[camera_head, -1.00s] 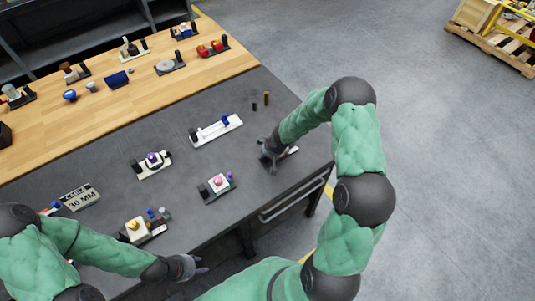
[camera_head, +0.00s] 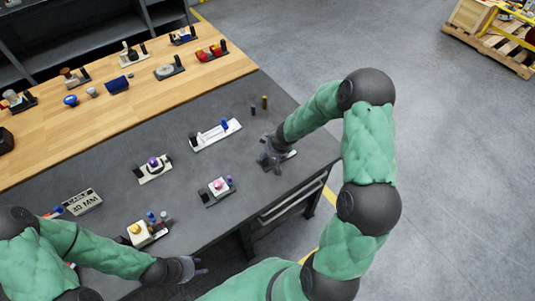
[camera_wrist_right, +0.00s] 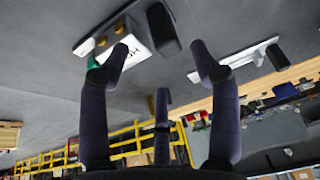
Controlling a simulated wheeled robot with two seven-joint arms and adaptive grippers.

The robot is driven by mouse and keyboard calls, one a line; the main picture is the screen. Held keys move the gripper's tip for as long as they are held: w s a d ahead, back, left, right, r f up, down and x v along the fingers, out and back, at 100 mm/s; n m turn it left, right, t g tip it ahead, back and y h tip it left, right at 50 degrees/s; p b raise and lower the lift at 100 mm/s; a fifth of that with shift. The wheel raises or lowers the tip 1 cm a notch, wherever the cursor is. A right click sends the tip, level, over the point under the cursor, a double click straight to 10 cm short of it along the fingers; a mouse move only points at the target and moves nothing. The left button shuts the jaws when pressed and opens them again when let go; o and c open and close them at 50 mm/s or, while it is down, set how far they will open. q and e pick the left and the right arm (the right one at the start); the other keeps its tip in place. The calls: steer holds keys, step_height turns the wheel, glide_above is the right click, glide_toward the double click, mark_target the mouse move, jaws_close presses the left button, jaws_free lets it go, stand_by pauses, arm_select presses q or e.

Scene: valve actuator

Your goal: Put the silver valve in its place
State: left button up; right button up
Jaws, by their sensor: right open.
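My right gripper (camera_head: 274,154) is open and empty, above a small fixture (camera_head: 281,162) near the right edge of the dark grey tabletop. It covers much of that fixture. In the right wrist view the spread fingers (camera_wrist_right: 160,70) point toward a white-topped fixture (camera_wrist_right: 122,42) with gold posts and a green part, partly behind one finger. My left gripper (camera_head: 189,268) is low in the head view, in front of the table edge and apart from the fixtures. A small grey piece (camera_head: 92,92) on the wooden table may be the silver valve; I cannot tell.
Several fixtures stand on the grey top, including a white one with a blue part (camera_head: 216,134), one with a pink knob (camera_head: 217,187) and one with a purple knob (camera_head: 153,166). Two thin pegs (camera_head: 264,102) stand at the back right. More fixtures line the wooden table (camera_head: 140,92).

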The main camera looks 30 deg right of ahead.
steer(key=p+v, duration=0.1)
steer(key=v, duration=0.3)
steer(key=s+a+f+y, duration=0.1)
steer(key=s+a+f, duration=0.1)
steer(key=a, duration=0.3)
steer(key=s+a+f+g+y, duration=0.1)
steer(key=s+a+f, duration=0.2)
steer(key=a, duration=0.2)
steer(key=s+a+f+m+g+y, duration=0.1)
steer(key=s+a+f, duration=0.1)
steer(key=a, duration=0.3)
steer(key=shift+s+a+f+y, duration=0.3)
steer(key=shift+s+f, duration=0.1)
steer(key=shift+s, duration=0.1)
steer(key=s+a+f+m+g, duration=0.1)
steer(key=s+a+f, duration=0.1)
steer(key=s+a, duration=0.2)
steer(key=s+a+f+m+g, duration=0.1)
steer(key=s+a+f, duration=0.2)
steer(key=s, duration=0.5)
steer(key=shift+s+a+f, duration=0.15)
steer(key=shift+a+f, duration=0.2)
steer(key=shift+d, duration=0.1)
